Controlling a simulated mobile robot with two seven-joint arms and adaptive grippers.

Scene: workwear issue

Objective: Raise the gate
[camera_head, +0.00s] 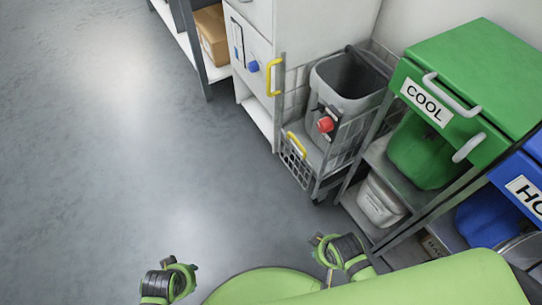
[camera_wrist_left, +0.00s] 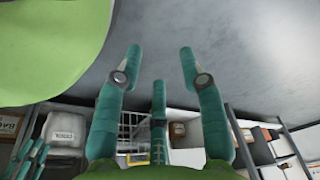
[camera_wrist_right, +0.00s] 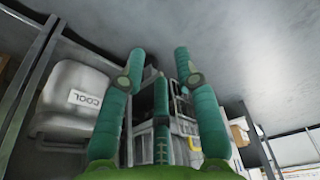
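The gate (camera_head: 294,165) is a dark mesh panel with a yellow handle (camera_head: 297,145). It sits low at the front of a grey wire cage cart (camera_head: 348,142), below the rim of the grey bin (camera_head: 350,100) in it. Part of the cage shows in the left wrist view (camera_wrist_left: 133,130) and behind my fingers in the right wrist view (camera_wrist_right: 183,105). My left gripper (camera_head: 180,268) is open and empty at the bottom of the head view. My right gripper (camera_head: 325,243) is open and empty, nearer the cart but apart from the gate.
A white cabinet (camera_head: 262,62) with another yellow handle stands left of the cart. A red knob (camera_head: 325,124) is on the bin's front. A shelf with a green COOL bin (camera_head: 465,80) and a blue bin (camera_head: 520,190) is at right. The floor (camera_head: 120,150) at left is clear.

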